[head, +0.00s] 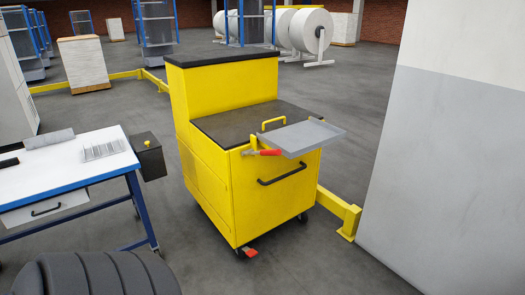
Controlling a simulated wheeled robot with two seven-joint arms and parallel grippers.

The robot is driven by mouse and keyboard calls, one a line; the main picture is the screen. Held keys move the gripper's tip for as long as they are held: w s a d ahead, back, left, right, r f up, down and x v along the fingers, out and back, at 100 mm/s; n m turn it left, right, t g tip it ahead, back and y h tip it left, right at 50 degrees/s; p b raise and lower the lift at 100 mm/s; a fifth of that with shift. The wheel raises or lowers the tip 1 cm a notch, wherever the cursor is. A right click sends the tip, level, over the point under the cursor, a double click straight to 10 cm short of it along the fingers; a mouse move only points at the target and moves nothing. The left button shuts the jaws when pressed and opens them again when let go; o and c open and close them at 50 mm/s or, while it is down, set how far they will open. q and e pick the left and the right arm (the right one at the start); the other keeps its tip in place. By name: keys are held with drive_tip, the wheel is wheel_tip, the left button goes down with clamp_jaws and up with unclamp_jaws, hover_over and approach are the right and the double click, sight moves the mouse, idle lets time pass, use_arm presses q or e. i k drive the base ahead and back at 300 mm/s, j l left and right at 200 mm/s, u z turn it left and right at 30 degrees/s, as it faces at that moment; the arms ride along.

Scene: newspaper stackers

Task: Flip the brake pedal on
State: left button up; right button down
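A yellow wheeled cart (210,160) with black top surfaces stands in the middle of the head view. A small red brake pedal (250,252) sticks out low at its front corner, beside a dark caster near the floor. Whether the pedal is up or down is too small to tell. A red-handled part (268,152) sits at the cart's upper front, next to a grey tray (300,137). A black handle (282,174) crosses the front face. Neither of my grippers is in view.
A white-topped table (62,165) with blue legs stands at the left, with a dark box (149,157) at its right end. A grey-white wall block (450,170) fills the right. A yellow floor rail (338,208) runs behind the cart. Grey floor in front of the cart is clear.

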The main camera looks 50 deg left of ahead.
sight(250, 253)
drive_tip(key=u, duration=1.6)
